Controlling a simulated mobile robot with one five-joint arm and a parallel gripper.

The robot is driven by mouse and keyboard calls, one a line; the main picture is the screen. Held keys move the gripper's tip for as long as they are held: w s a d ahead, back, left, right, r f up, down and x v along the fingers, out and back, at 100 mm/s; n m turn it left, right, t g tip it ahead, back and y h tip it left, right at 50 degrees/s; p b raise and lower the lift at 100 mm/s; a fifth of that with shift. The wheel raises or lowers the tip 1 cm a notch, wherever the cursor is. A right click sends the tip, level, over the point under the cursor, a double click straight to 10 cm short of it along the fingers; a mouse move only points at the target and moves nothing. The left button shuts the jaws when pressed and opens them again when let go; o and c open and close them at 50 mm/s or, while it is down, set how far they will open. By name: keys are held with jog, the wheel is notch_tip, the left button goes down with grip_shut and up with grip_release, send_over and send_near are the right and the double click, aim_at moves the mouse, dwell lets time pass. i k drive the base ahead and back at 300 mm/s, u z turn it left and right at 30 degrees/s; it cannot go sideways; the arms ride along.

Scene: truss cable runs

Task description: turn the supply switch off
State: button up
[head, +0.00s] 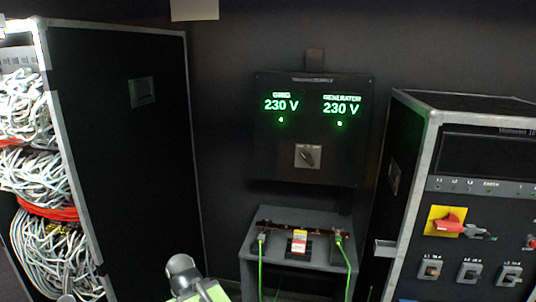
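The dark supply panel (272,148) hangs on the back wall. Its two green displays (311,106) read "GRID 230 V" and "GENERATOR 230 V", each with a small green mark below. Under them is a rotary switch (308,156) with a dark knob on a pale plate. Its knob looks tilted; its position label is too small to read. A red rotary handle on a yellow plate (447,221) is on the rack at the right. A grey and bright green part at the bottom edge looks like my arm. My gripper's fingertips do not show.
A grey box (284,217) with green cables and a red-yellow tag (299,241) stands below the panel. A tall black case with coiled cables (30,125) is at the left. The rack (412,190) at the right carries several smaller switches.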

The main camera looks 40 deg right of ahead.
aim_at(307, 156)
jog(key=i, duration=1.25)
jog(key=z, duration=0.35)
jog(key=i, duration=0.7)
jog(key=z, duration=0.5)
